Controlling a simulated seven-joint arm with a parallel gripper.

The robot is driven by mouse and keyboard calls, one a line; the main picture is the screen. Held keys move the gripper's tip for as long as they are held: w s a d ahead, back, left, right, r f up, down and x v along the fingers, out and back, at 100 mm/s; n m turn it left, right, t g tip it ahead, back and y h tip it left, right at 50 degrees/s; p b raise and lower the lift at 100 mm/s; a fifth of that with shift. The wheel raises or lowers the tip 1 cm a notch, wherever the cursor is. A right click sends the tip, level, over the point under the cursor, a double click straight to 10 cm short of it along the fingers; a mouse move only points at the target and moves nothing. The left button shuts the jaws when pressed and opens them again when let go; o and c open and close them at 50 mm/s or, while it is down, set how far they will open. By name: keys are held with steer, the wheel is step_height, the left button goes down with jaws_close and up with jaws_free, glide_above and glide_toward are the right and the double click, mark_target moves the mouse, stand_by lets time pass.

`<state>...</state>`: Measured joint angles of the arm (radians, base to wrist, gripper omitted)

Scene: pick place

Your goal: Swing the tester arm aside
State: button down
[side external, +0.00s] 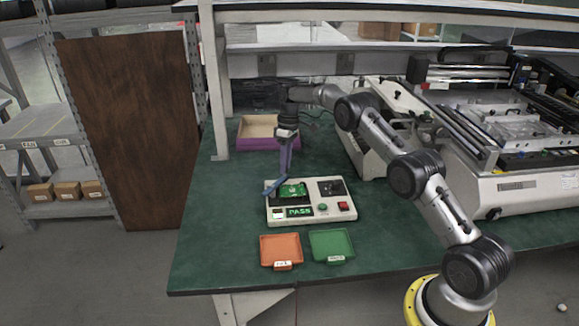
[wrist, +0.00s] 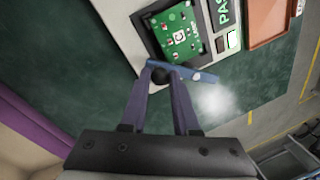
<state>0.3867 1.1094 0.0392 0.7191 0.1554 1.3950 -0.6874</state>
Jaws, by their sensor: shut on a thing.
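The white tester (side external: 326,208) sits on the green bench top, its display reading PASS. A green circuit board (side external: 293,190) lies in its dark recess; the board also shows in the wrist view (wrist: 179,35). The blue tester arm (side external: 273,188) lies at the left edge of the tester, off the board; in the wrist view it is a blue bar (wrist: 190,72) beside the recess. My gripper (side external: 282,172) points down at the tester's left side. In the wrist view its fingers (wrist: 165,78) are shut on a dark round knob on the blue arm.
An orange tray (side external: 264,250) and a green tray (side external: 349,245) stand in front of the tester. A purple-sided bin (side external: 245,143) stands behind it, to the left. Large white machinery (side external: 505,185) takes up the bench at right. Bench left of the tester is clear.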

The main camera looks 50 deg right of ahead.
steer(key=shift+w+a+r+n, duration=0.1)
steer(key=shift+w+a+n, duration=0.05)
steer(key=shift+w+n, duration=1.15)
steer(key=shift+s+n+g, duration=0.15)
steer(key=shift+n+g, duration=0.15)
steer(key=shift+n, duration=0.2)
steer(key=shift+a, duration=0.1)
steer(key=c, duration=0.7)
jaws_free()
steer(key=shift+s, duration=0.1)
steer(key=shift+o, duration=0.2)
